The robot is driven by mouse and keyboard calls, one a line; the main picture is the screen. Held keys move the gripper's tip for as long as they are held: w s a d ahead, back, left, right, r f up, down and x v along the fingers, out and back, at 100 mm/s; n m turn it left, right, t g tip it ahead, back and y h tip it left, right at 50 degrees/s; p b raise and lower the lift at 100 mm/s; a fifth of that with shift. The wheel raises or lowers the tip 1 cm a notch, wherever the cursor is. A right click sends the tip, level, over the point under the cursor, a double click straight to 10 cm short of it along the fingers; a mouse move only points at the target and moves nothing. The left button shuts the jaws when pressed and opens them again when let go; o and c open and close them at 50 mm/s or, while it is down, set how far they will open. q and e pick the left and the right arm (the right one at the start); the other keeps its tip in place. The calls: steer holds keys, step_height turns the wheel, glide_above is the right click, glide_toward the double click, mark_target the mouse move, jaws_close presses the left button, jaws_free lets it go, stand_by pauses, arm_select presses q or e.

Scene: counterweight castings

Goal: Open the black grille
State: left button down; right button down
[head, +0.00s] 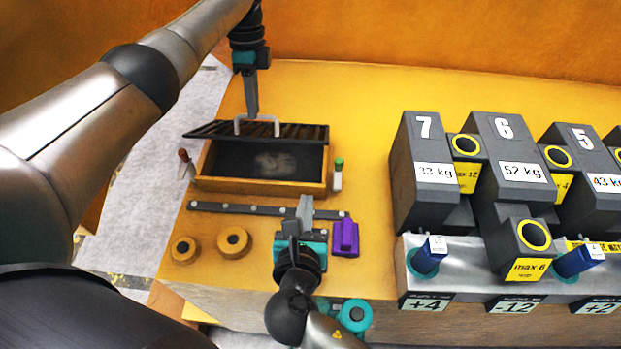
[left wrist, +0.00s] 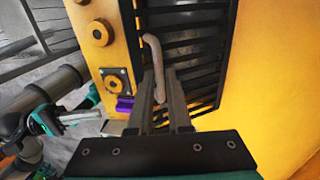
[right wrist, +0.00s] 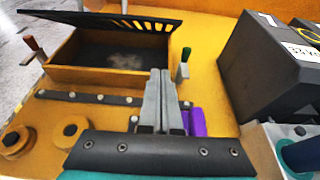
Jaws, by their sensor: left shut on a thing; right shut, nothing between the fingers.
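The black grille (head: 300,132) is a slatted lid with a pale bar handle (head: 238,125). It is raised at a tilt along the back of a wooden box (head: 258,186), whose dark inside shows a pale smudge. My left gripper (head: 252,112) comes down from above and is shut on the handle. The left wrist view shows its fingers (left wrist: 160,82) at the handle, with the slats (left wrist: 200,60) behind. My right gripper (head: 305,203) is shut and empty in front of the box; its closed fingers also show in the right wrist view (right wrist: 160,80).
A dark bar with bolts (head: 238,208), two round wooden pieces (head: 233,242) and a purple block (head: 345,238) lie in front of the box. Red (head: 184,158) and green-topped (head: 338,174) upright parts flank it. Grey numbered castings (head: 424,165) stand at right.

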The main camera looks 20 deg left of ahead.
mark_target(314, 143)
arm_select(q)
steer(key=shift+w+a+f, duration=0.1)
steer(key=shift+w+f, duration=0.2)
arm_select(e)
steer(key=w+a, duration=0.2)
steer(key=w, duration=0.8)
steer(key=shift+w+a+r, duration=0.15)
steer(key=shift+w+a, duration=0.15)
steer(key=shift+w, duration=0.1)
steer(key=shift+w+a+r, duration=0.1)
steer(key=shift+w+r, duration=0.15)
steer(key=shift+r, duration=0.2)
steer(key=shift+w+a+r, duration=0.1)
steer(key=shift+w+r, duration=0.15)
steer(key=shift+r, duration=0.2)
arm_select(q)
steer(key=shift+w, duration=0.1)
arm_select(e)
steer(key=shift+w+f, duration=0.1)
arm_select(q)
steer(key=c, duration=1.2)
jaws_free()
steer(key=shift+w+f, duration=0.1)
arm_select(e)
steer(key=shift+w+f, duration=0.1)
arm_select(q)
steer(key=o, duration=0.3)
arm_select(e)
steer(key=shift+d, duration=0.1)
